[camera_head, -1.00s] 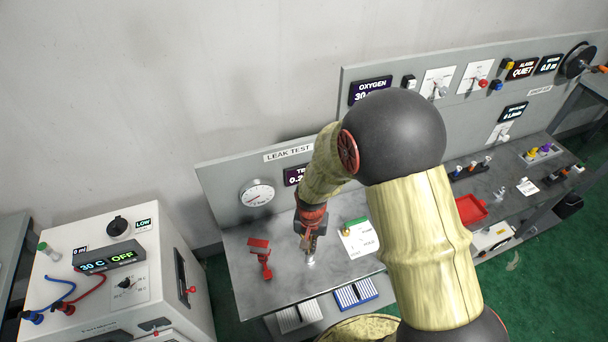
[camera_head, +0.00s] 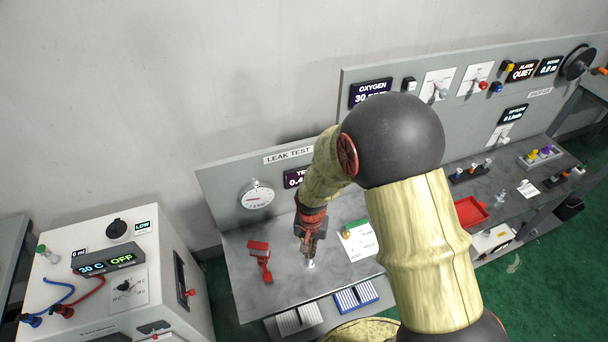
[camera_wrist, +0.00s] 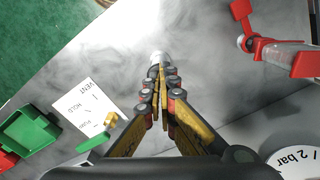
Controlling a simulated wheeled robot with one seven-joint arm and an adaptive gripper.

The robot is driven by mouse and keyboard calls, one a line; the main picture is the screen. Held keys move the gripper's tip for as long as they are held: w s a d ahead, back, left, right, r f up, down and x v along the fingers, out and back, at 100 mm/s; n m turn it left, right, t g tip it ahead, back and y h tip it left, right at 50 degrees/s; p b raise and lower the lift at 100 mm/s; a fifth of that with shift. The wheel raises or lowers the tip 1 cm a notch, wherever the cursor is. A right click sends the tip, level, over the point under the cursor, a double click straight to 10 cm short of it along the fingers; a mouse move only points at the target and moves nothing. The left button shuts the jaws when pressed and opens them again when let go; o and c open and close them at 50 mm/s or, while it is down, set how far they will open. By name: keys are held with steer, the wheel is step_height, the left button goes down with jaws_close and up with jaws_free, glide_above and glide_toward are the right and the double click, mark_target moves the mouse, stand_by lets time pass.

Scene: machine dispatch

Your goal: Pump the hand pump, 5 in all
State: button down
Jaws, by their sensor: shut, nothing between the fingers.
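My gripper (camera_head: 308,255) is shut and empty, pointing down over the leak test bench. Its fingertips (camera_wrist: 161,68) are at a small pale metallic knob (camera_wrist: 157,56), which looks like the hand pump's top; it also shows just below the fingers in the head view (camera_head: 311,265). The fingers partly cover it, and I cannot tell whether they touch it. A round gauge (camera_head: 257,195) stands on the back panel. Beside it a dark display (camera_head: 295,178), partly hidden by my arm, starts with "0.4".
A red fixture with a clear barrel (camera_wrist: 285,55) stands close by, left of my gripper in the head view (camera_head: 260,258). On the other side is a VENT/HOLD/PUMP card (camera_wrist: 88,108) with a small yellow-green valve lever (camera_wrist: 112,120).

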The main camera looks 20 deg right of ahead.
steer(key=shift+r+p, duration=1.25)
steer(key=shift+r, duration=0.75)
steer(key=shift+f, duration=0.15)
steer(key=shift+f+b, duration=1.8)
steer(key=shift+f, duration=0.6)
steer(key=shift+r, duration=0.2)
steer(key=shift+r+p, duration=1.8)
steer(key=shift+r, duration=0.55)
steer(key=shift+f, duration=0.25)
